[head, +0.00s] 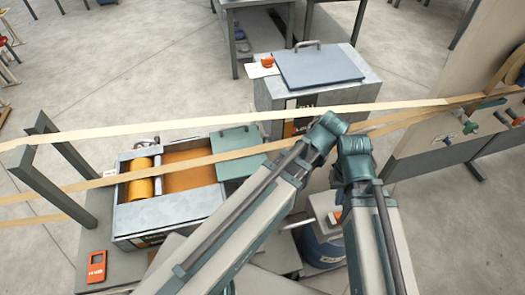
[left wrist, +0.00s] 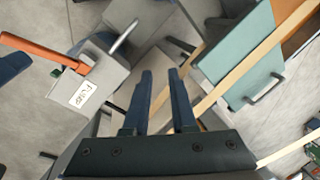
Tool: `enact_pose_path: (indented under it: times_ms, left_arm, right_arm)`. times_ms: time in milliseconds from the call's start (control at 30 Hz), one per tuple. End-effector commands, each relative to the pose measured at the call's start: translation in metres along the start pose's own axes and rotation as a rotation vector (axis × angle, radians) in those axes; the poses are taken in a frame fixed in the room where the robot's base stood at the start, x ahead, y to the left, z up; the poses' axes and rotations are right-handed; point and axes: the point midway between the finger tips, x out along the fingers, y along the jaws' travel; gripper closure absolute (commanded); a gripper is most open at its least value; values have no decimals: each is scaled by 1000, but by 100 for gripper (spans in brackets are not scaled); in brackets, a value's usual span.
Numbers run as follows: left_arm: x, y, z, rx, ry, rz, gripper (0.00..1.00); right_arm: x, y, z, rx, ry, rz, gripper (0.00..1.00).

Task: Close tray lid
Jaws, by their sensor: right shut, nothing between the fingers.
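A grey tray box (head: 165,218) stands at left in the head view, with a yellow roll (head: 140,185) and an orange-brown bed (head: 188,172) showing inside. A teal lid (head: 232,140) with a handle lies at the box's right end, leaving those parts uncovered; it also shows in the left wrist view (left wrist: 238,52). My left gripper (left wrist: 161,76) is open and empty, apart from the lid, which is up and right of its fingers in that view. My right gripper (head: 355,146) is shut and empty, right of the lid; its fingertips are hard to make out.
Pale tapes (head: 95,132) stretch across the scene, over the tray box and lid. A machine with a blue-grey cover (head: 318,67) stands behind. A panel with knobs (head: 440,128) is at right. A small orange device (head: 96,266) lies front left.

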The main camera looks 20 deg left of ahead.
Motion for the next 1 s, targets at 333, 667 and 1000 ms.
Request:
enact_pose_path:
  times_ms: [333,667,1000]
  left_arm:
    - [15,-24,-106,-596,106,-291,100]
    - [10,-33,-128,-779,174,-369,100]
    - [41,-42,-126,-779,172,-368,100]
  right_arm:
    - [36,-3,-2,1,0,0,100]
    - [41,-4,-2,1,0,0,100]
    - [68,-6,-4,1,0,0,100]
